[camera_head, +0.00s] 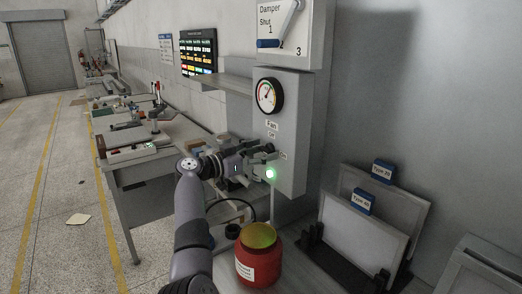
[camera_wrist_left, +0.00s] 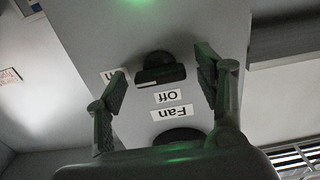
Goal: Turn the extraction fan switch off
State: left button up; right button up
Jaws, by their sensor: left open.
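The fan control box (camera_head: 292,130) is a grey wall box with Fan, Off and On labels. Its black rotary switch (camera_wrist_left: 158,72) shows in the left wrist view, its bar lying crosswise, in line with the On label (camera_wrist_left: 113,75) rather than the Off label (camera_wrist_left: 167,97). A green lamp (camera_head: 270,174) on the box is lit. My left gripper (camera_head: 262,163) is at the front of the box and hides the switch in the head view. In the wrist view its open fingers (camera_wrist_left: 162,72) stand on either side of the switch, with visible gaps. My right gripper is not in view.
A round gauge (camera_head: 268,95) sits above the Fan label, and a damper panel (camera_head: 304,22) with a lever is higher up. A red jar (camera_head: 259,262) stands below. Framed filter panels (camera_head: 365,230) stand in a rack at right. A workbench (camera_head: 150,150) runs along the left.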

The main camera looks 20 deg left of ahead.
pick_arm(q)
jog(key=shift+c, duration=0.4)
jog(key=c, duration=1.1)
